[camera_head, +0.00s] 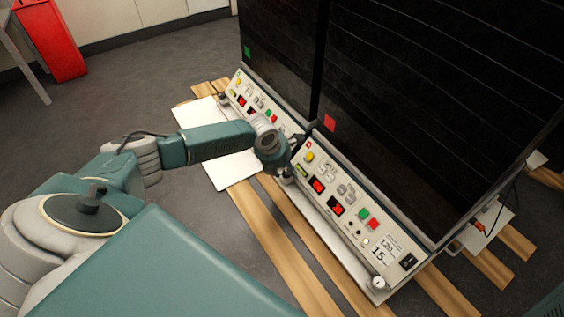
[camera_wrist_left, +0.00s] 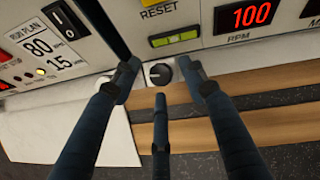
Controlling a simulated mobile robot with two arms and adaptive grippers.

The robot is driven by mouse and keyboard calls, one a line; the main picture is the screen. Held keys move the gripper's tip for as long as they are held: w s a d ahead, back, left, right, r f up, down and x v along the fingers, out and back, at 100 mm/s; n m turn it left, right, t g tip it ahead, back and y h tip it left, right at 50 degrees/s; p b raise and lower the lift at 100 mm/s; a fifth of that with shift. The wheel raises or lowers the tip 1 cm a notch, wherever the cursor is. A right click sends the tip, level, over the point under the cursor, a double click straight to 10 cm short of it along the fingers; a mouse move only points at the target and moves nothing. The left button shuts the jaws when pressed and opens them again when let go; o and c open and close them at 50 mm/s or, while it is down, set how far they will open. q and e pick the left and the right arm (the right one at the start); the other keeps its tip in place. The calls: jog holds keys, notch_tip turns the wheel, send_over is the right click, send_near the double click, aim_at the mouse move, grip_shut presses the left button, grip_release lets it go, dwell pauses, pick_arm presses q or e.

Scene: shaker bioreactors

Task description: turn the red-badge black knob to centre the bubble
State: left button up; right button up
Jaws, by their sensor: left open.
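The black knob (camera_wrist_left: 160,74) with a pale pointer line sits at the panel's lower edge in the left wrist view; my gripper mostly hides it in the head view. My left gripper (camera_wrist_left: 158,69) is open, its fingers spread around the knob; contact cannot be told. It also shows in the head view (camera_head: 289,164), at the near-left corner of the red-badged unit. A small red badge (camera_head: 308,143) is on that panel, and a red square (camera_head: 330,123) is on the dark front above. The yellow-green bubble vial (camera_wrist_left: 175,38) lies just above the knob; its bubble is unclear.
A green-badged unit stands to the left. A white sheet (camera_head: 228,174) lies on wooden slats (camera_head: 262,217) below. A red bin (camera_head: 52,40) stands far left.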

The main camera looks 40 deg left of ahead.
pick_arm(q)
jog(key=v, duration=1)
jog(key=shift+r, duration=0.25)
